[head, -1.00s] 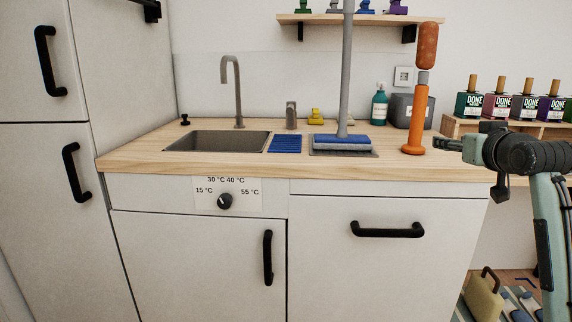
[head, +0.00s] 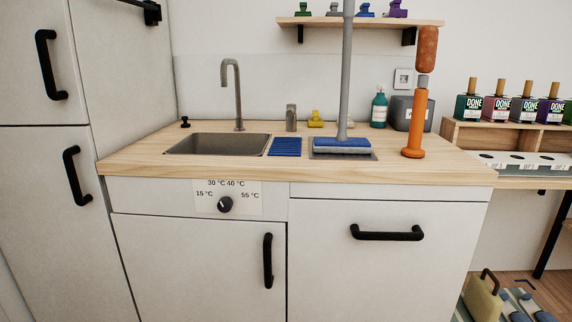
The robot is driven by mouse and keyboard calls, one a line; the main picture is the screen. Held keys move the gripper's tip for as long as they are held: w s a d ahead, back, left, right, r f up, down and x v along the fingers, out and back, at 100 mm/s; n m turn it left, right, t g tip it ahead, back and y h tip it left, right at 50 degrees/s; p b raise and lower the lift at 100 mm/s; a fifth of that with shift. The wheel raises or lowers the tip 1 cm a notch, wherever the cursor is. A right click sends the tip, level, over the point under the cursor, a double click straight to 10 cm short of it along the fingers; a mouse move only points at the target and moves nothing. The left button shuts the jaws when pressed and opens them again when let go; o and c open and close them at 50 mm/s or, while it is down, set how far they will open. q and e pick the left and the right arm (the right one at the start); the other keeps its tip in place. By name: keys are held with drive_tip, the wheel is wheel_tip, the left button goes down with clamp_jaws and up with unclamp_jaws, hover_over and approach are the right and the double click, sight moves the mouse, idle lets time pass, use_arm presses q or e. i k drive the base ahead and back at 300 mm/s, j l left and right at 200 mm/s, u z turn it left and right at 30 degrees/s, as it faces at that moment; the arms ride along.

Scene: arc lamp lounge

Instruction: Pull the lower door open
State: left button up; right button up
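The tall white cabinet on the left has an upper door (head: 28,92) and a lower door (head: 48,230). The lower door has a black vertical handle (head: 74,176) and looks shut. The counter unit has a left door (head: 190,268) with a black vertical handle (head: 267,262). Its right front (head: 385,275) has a black horizontal handle (head: 387,233). Both look shut. Neither of my grippers is in view.
A wooden worktop (head: 130,160) holds a sink (head: 218,144), a tap (head: 237,90), a blue-headed mop (head: 341,143) and an orange tool (head: 414,125). A bottle shelf (head: 458,133) stands right. A yellowish case (head: 482,300) is on the floor.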

sight(59, 243)
drive_tip(key=k+l+u, duration=0.1)
drive_tip(key=u, duration=0.8)
